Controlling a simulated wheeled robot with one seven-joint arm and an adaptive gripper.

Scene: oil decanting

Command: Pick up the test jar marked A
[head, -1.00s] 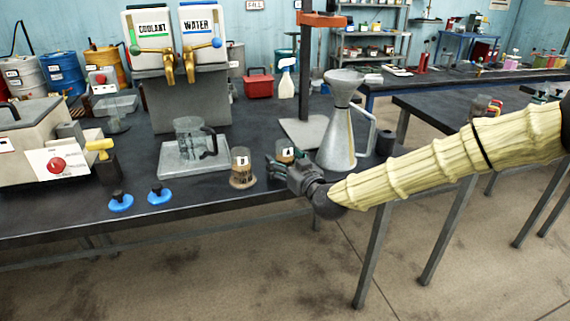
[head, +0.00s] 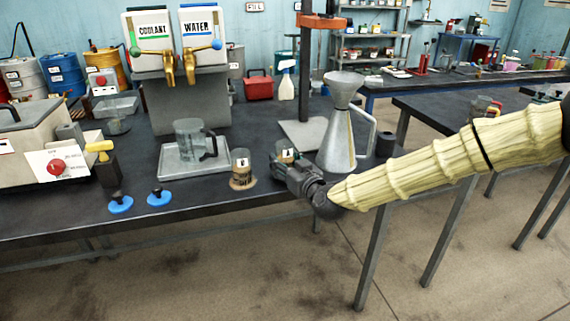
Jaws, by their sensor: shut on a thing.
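The test jar marked A (head: 286,151) is a small clear jar with a dark label and brownish contents. It stands at the front of the dark bench, its lower part hidden behind my gripper. My gripper (head: 282,165) is shut on this jar from the front right. I cannot tell whether the jar touches the bench. A similar jar marked B (head: 241,168) stands just to the left on a round brown base, apart from my gripper.
A metal funnel can (head: 341,140) stands close on the right, beside a press stand with a grey base (head: 305,134). A clear jug (head: 189,142) sits on a tray (head: 180,173) to the left. Two blue-based knobs (head: 159,197) (head: 121,204) lie near the front edge.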

